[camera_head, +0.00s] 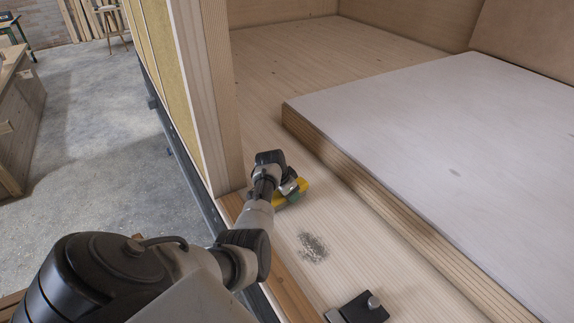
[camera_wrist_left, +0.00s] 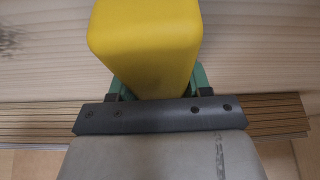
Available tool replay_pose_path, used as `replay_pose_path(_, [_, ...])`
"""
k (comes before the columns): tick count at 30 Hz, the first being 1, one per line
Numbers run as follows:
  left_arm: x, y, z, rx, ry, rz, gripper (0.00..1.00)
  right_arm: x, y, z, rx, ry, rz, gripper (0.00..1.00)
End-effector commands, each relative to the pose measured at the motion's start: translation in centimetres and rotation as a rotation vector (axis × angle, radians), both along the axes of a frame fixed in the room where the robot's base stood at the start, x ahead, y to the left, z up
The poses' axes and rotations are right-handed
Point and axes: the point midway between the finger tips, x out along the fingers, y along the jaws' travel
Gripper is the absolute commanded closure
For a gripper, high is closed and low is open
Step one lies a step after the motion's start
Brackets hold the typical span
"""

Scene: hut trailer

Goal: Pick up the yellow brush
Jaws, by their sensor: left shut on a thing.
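The yellow brush (camera_head: 304,187) is at the end of my left arm, over the wooden floor near the trailer's doorway post. My left gripper (camera_head: 287,192) is shut on it. In the left wrist view the yellow brush (camera_wrist_left: 148,45) fills the top middle, and its lower end sits between the green fingers of my left gripper (camera_wrist_left: 158,84). Only a plain yellow block shape shows there; no bristles are visible. I cannot tell whether the brush touches the floor. My right gripper is not in view.
A raised pale platform (camera_head: 450,130) stands to the right. A wooden post (camera_head: 207,90) rises close to the left gripper. Grey debris (camera_head: 313,247) lies on the wooden floor (camera_head: 345,225). A black object with a knob (camera_head: 362,308) is at the bottom. Concrete ground (camera_head: 100,130) lies outside.

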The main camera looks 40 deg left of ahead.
Motion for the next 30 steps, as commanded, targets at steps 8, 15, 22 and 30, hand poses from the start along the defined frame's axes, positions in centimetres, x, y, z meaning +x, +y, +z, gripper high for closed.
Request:
replay_pose_path(8, [0.0, 0.0, 0.4, 0.0, 0.0, 0.0, 0.79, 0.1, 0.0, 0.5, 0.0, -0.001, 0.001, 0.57])
replay_pose_path(15, [0.0, 0.0, 2.9, 0.0, 0.001, 0.0, 0.79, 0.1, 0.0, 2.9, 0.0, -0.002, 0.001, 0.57])
replay_pose_path(22, [0.1, -1.9, 6.1, -0.001, 0.001, -0.003, 0.79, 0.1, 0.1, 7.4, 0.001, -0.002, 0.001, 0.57])
replay_pose_path(30, [0.4, -7.8, 8.6, 0.0, -0.004, -0.003, 0.79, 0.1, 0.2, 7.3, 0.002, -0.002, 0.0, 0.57])
